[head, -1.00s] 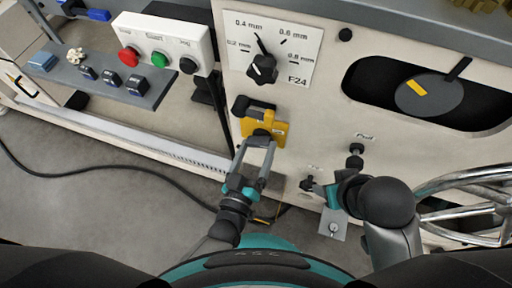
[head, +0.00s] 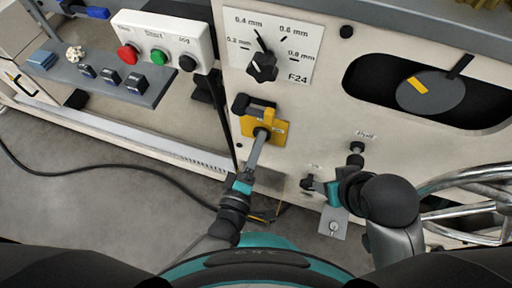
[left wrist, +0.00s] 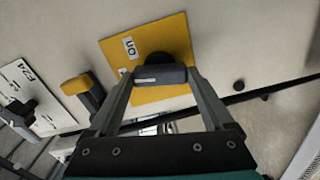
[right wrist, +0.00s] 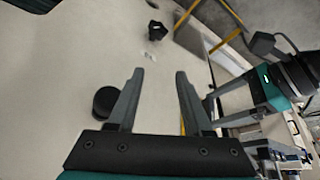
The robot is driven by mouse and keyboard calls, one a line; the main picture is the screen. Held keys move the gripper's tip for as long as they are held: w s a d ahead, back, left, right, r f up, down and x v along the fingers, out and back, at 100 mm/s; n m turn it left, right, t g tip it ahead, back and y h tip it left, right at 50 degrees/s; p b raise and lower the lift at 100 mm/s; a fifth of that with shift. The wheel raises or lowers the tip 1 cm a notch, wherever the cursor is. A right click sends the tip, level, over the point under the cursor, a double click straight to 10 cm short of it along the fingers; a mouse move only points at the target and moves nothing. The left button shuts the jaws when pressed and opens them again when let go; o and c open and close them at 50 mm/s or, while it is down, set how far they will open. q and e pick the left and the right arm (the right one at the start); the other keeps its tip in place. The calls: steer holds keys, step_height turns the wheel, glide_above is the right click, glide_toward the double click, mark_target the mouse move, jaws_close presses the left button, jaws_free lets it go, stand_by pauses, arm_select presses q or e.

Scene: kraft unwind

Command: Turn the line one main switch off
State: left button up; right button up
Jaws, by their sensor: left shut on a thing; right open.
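The main switch is a dark rotary handle (left wrist: 160,74) on a yellow plate (left wrist: 120,52) marked "on" in the left wrist view. The plate (head: 280,131) also shows on the cream machine front in the head view. My left gripper (head: 259,142) is shut on the handle, one finger at each end. It looks edge-on in the head view and hides most of the handle. A black and yellow part (head: 254,105) sits at the plate's upper edge. My right gripper (right wrist: 158,75) is open and empty, near the panel's lower knobs.
A gauge dial knob (head: 262,67) is above the switch. A button box (head: 160,45) and a grey shelf (head: 155,92) are at left. A dark round knob (right wrist: 105,101) is beside my right gripper. A chrome handwheel (head: 475,195) is at right.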

arm_select(q)
steer(key=shift+n, duration=1.2)
steer(key=o, duration=1.1)
steer(key=shift+o, duration=0.2)
